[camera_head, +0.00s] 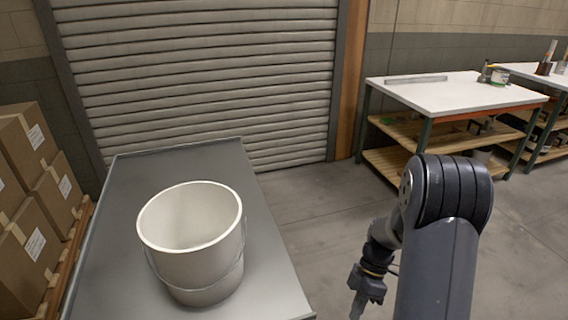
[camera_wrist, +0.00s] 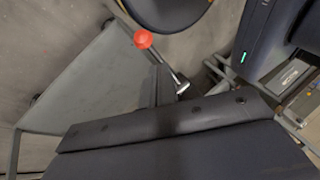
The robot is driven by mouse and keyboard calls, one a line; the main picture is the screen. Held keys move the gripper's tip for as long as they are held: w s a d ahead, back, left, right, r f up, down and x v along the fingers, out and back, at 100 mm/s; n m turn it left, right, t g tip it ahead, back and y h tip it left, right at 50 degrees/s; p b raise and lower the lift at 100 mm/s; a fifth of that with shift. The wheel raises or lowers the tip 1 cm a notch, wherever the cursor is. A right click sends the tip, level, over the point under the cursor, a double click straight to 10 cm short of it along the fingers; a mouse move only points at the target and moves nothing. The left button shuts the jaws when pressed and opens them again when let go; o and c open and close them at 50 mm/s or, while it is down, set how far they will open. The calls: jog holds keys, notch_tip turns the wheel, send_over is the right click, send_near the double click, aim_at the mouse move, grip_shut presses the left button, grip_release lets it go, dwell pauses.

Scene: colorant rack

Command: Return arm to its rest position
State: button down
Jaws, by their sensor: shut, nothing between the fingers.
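My gripper (camera_head: 357,306) hangs low at the bottom of the head view, to the right of the grey table and apart from it. It is shut with nothing held. My folded arm (camera_head: 438,230) rises in the right half of that view and hides part of the floor. The wrist view shows no clear fingertips and no object in a grasp.
A white bucket (camera_head: 197,270) stands on the grey table (camera_head: 268,240); its visible inside looks empty. Cardboard boxes (camera_head: 38,190) are stacked at left. A white-topped workbench (camera_head: 450,92) stands back right. A red knob (camera_wrist: 143,39) shows in the wrist view. Floor (camera_head: 325,215) between is clear.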

jog(key=w+a+r+t+h, duration=0.1)
jog(key=a+r, duration=0.3)
jog(key=r, duration=0.4)
jog(key=w+a+r+m+t+h+p, duration=0.1)
jog(key=a+r+h, duration=0.3)
jog(key=r, duration=0.4)
jog(key=shift+w, duration=0.35)
jog(key=shift+s+d, duration=0.1)
jog(key=shift+s, duration=0.05)
